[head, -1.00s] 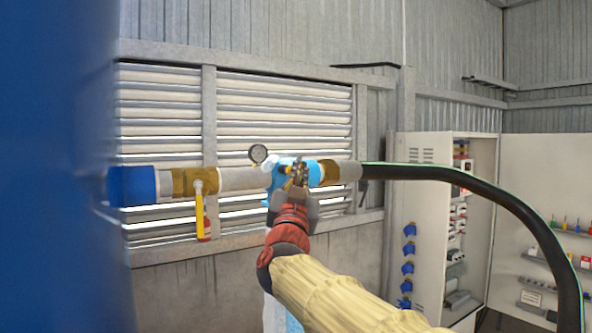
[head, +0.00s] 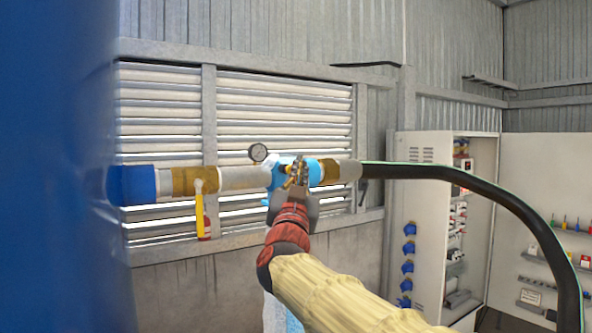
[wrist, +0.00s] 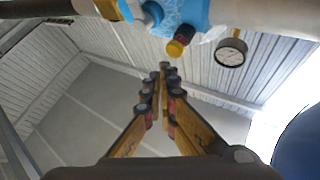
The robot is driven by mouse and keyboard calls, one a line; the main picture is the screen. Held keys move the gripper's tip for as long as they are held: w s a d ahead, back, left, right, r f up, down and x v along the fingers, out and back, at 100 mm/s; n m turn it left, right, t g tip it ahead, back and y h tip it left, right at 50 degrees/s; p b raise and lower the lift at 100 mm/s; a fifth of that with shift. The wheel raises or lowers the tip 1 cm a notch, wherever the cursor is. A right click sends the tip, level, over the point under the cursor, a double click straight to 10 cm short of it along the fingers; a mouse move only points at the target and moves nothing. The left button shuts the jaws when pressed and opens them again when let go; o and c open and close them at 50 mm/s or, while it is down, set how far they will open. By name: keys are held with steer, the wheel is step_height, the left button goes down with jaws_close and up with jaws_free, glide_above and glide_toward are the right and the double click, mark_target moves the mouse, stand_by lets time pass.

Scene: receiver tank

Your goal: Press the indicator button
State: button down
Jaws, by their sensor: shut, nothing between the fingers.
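A light blue fitting (head: 280,171) sits in the middle of the horizontal pipe. In the wrist view, the blue fitting (wrist: 182,14) is at the top, and a short yellow knob with a dark face (wrist: 180,41) sticks out of it. The knob looks like the indicator button, though I see no label. My gripper (wrist: 167,68) is shut and empty, its fingertips just below the knob in the picture; I cannot tell whether they touch. In the head view, my gripper (head: 299,168) is in front of the fitting and hides part of it.
A round pressure gauge (head: 258,153) stands on the pipe left of the fitting. A yellow valve lever (head: 199,216) hangs further left. A black hose (head: 450,174) curves down to the right, before an open electrical cabinet (head: 428,220). A blue surface fills the left edge.

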steer(key=shift+w+a+f, duration=0.1)
steer(key=shift+w+a, duration=0.25)
steer(key=shift+w, duration=0.1)
steer(key=shift+w+a, duration=0.25)
steer(key=shift+w, duration=0.1)
stand_by(1.0)
steer(key=shift+s+d, duration=0.1)
steer(key=shift+s+d+b, duration=0.3)
steer(key=shift+s+d, duration=0.1)
steer(key=shift+s, duration=0.2)
stand_by(0.3)
steer(key=s+d+b, duration=0.1)
steer(key=s, duration=0.1)
steer(key=s+d+b, duration=0.1)
steer(key=s, duration=0.1)
steer(key=shift+d, duration=0.4)
